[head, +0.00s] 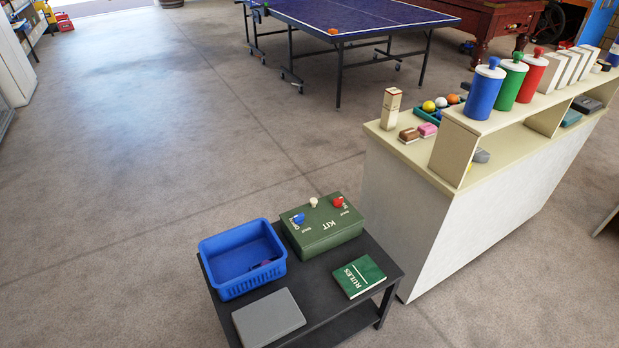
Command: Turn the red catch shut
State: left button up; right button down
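The green KIT box (325,229) stands on a low black table. Its red catch (338,202) is on the right part of the lid's far edge, next to small white lettering too small to read. A blue catch (298,218) sits on the left part of the box, also beside lettering. A white knob (313,202) lies between the two catches. The lid looks closed. Neither of my grippers shows in the head view.
The black table (327,292) also holds a blue basket (227,287), a grey case (268,317) and a green RULES book (359,277). A counter (400,215) with bottles and boxes stands close on the right. Open floor (120,220) lies to the left.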

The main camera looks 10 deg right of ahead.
aim_at(338, 202)
jog(key=i+l+z, duration=0.25)
jog(key=l+z, duration=0.25)
jog(key=i+l+z, duration=0.45)
jog(key=k+l, duration=0.05)
jog(key=k, duration=0.05)
